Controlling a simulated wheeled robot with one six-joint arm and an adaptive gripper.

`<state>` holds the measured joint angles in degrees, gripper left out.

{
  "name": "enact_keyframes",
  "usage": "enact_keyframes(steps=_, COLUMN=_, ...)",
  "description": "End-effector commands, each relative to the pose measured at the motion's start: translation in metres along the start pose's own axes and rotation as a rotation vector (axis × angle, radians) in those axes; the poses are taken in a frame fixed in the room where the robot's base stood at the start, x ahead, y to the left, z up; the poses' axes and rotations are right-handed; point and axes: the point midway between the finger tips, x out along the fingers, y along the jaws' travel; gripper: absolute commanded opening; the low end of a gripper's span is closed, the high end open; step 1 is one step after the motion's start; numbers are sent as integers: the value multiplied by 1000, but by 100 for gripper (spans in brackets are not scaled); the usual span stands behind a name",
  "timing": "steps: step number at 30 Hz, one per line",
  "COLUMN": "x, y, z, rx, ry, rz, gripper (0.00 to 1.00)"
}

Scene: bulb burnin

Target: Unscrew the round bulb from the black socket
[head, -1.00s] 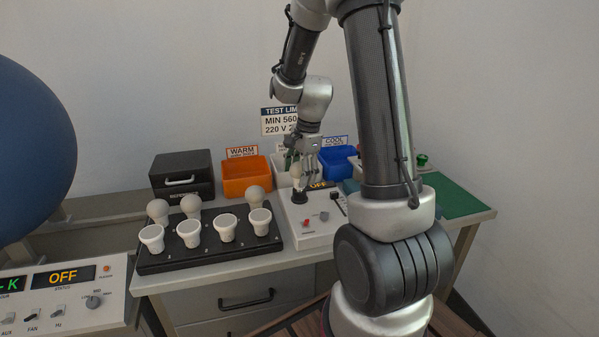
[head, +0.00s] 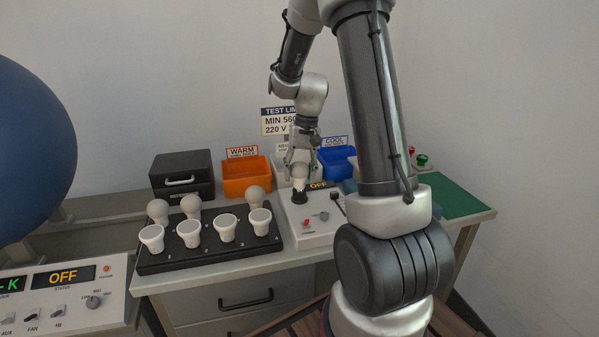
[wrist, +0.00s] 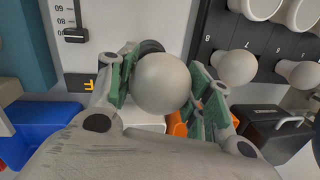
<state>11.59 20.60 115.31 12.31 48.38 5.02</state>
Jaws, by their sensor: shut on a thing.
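The round bulb (head: 299,173) stands upright in the black socket (head: 299,195) on the white tester box (head: 318,222). My gripper (head: 302,160) reaches down from behind, with its fingers on either side of the bulb's globe. In the wrist view the pale globe (wrist: 161,84) sits between the green finger pads, and my gripper (wrist: 165,92) is shut on it. Part of the black socket (wrist: 150,47) shows behind the globe there. The bulb's base and thread are hidden.
A black rack (head: 165,261) of several bulbs stands to the left. Behind are a black case (head: 182,172), an orange WARM bin (head: 246,181) and a blue COOL bin (head: 338,158). A green mat (head: 458,199) lies bare at right.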

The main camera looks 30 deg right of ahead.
Motion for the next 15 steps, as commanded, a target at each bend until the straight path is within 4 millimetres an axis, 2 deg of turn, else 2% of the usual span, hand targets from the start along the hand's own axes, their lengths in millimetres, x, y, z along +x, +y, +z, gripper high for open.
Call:
enact_keyframes(steps=9, x=0, y=-1, z=0, rx=-699, ry=-100, rz=70, gripper=26)
enact_keyframes(steps=12, x=0, y=-1, z=0, rx=-846, ry=-120, rz=84, gripper=26)
enact_keyframes(steps=15, x=0, y=-1, z=0, rx=-905, ry=-127, rz=90, gripper=26)
